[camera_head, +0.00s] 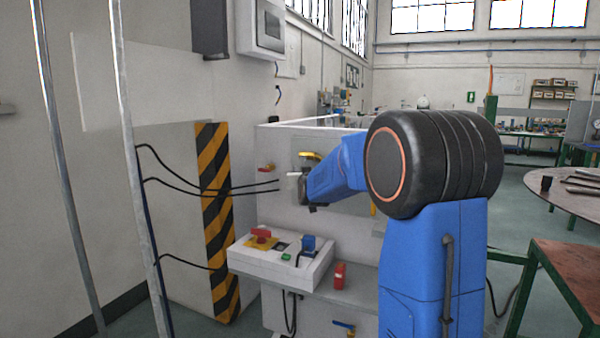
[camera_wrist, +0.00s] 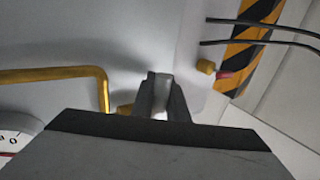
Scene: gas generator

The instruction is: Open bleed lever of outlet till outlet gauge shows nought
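My gripper (camera_head: 303,188) is at the front panel of the white machine, at the end of my blue arm. In the wrist view its dark fingers (camera_wrist: 164,96) point at the pale panel and stand close together. A pale grey strip shows between them; I cannot tell if it is a lever or a gap. A yellow pipe (camera_wrist: 60,75) bends down just left of the fingers. A gauge (camera_wrist: 10,142) is cut off at the left edge and its needle is not clear. A small red-and-yellow valve (camera_wrist: 208,68) sits to the right. No bleed lever can be made out clearly.
Black cables (camera_head: 215,187) run from the panel past a black-and-yellow striped post (camera_head: 215,220). A control box (camera_head: 280,262) with red and blue parts stands below the gripper. A metal pole (camera_head: 135,150) stands at the left. A table (camera_head: 565,190) is at the right.

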